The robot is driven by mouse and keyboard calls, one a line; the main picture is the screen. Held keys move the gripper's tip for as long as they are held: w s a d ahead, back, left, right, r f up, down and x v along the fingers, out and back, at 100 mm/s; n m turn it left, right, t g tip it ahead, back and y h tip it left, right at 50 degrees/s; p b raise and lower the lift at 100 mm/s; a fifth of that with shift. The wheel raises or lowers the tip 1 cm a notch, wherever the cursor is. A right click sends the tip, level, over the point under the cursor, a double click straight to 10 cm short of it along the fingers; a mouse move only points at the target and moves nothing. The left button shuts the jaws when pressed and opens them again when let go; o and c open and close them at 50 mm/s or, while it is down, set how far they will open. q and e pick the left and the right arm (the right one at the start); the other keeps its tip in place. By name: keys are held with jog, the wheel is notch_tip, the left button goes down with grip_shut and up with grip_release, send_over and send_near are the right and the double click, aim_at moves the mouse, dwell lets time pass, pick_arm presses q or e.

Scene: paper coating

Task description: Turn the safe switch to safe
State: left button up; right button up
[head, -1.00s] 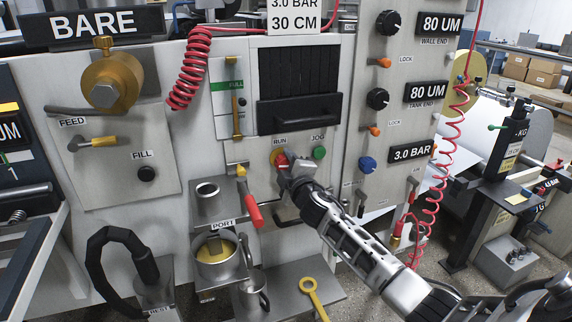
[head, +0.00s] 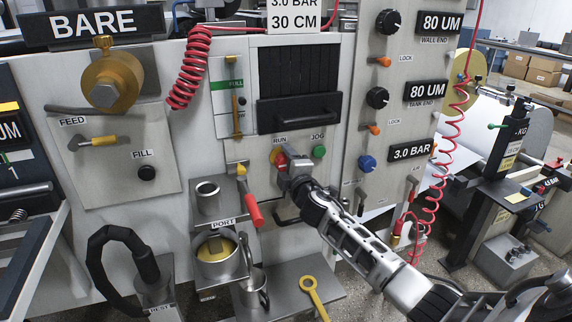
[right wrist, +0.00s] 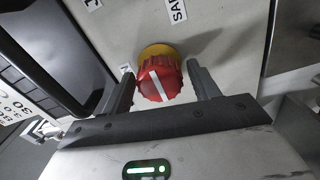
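The safe switch is a red ribbed knob (right wrist: 160,80) with a white line across its face, on a yellow collar (right wrist: 158,52). The white line slants in the right wrist view. A partly cut-off label (right wrist: 176,10) reading "SAF" is on the panel near it. In the head view the knob (head: 281,160) shows below the RUN label, partly hidden by my right gripper (head: 287,164). In the right wrist view my right gripper (right wrist: 163,84) is open, with one finger on each side of the knob and small gaps visible. My left gripper is not in view.
A green button (head: 319,151) under JOG is just right of the knob. A red-handled lever (head: 253,210) hangs to the lower left. A red coiled hose (head: 190,75) hangs at upper left.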

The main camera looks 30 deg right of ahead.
jog(key=shift+s, duration=0.1)
jog(key=v, duration=1.5)
jog(key=shift+s+a, duration=0.2)
jog(key=shift+s, duration=0.15)
jog(key=s+a+f+m+g+y, duration=0.3)
jog(key=s+a+f+m, duration=0.2)
jog(key=s+a+f, duration=0.4)
jog(key=s+a+f+m+g+y, duration=0.4)
jog(key=s+a+f+m, duration=0.2)
jog(key=s+a+f, duration=0.3)
jog(key=a, duration=0.3)
jog(key=shift+a+m, duration=0.3)
jog(key=shift+a, duration=0.05)
jog(key=shift+w, duration=0.1)
